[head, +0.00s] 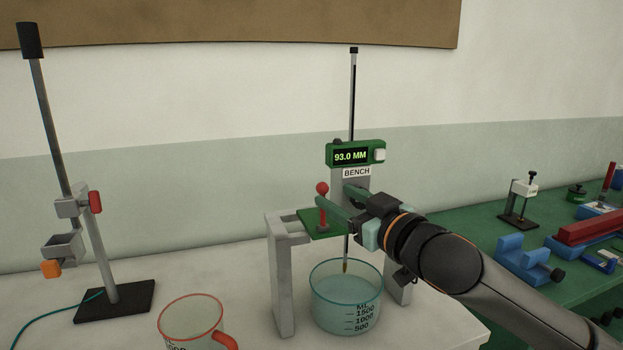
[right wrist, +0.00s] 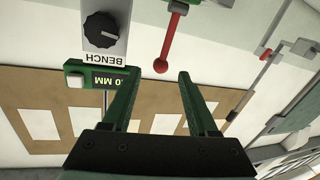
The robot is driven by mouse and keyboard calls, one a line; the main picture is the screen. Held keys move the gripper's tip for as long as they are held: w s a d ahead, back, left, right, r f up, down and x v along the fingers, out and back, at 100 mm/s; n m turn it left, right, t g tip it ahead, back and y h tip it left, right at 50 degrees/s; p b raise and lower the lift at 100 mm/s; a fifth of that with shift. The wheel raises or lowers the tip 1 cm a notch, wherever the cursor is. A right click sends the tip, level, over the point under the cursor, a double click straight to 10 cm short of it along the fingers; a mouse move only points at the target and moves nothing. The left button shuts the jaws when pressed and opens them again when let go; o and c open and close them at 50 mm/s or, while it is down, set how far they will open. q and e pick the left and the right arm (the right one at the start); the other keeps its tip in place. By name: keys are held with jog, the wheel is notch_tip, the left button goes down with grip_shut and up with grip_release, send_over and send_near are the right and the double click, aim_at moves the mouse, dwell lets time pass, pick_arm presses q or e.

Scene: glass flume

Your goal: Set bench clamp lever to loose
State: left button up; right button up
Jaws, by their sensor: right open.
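The bench clamp lever (head: 322,205) is a red rod with a red ball on top, standing about upright on a green plate beside the BENCH label (head: 357,172). In the right wrist view the lever (right wrist: 161,65) shows its ball just beyond the gap between my fingertips. My right gripper (head: 334,195) is open, with its two green fingers pointing toward the lever. In the right wrist view the gripper (right wrist: 158,75) has nothing between its fingers. I cannot tell whether a finger touches the lever. My left gripper is not in view.
A green readout (head: 351,156) shows 93.0 MM above the clamp. A glass beaker (head: 346,310) stands below, under a grey stand (head: 281,290). A red-rimmed jug (head: 190,320) and a retort stand (head: 112,300) are at left. A black knob (right wrist: 101,30) sits near the lever.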

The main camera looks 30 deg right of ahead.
aim_at(327, 190)
jog(key=w+p, duration=0.2)
jog(key=w, duration=0.5)
jog(key=shift+w+r, duration=0.1)
jog(key=shift+w, duration=0.15)
jog(key=shift+w+p, duration=0.3)
jog(key=shift+w, duration=0.4)
grip_shut()
dwell(0.6)
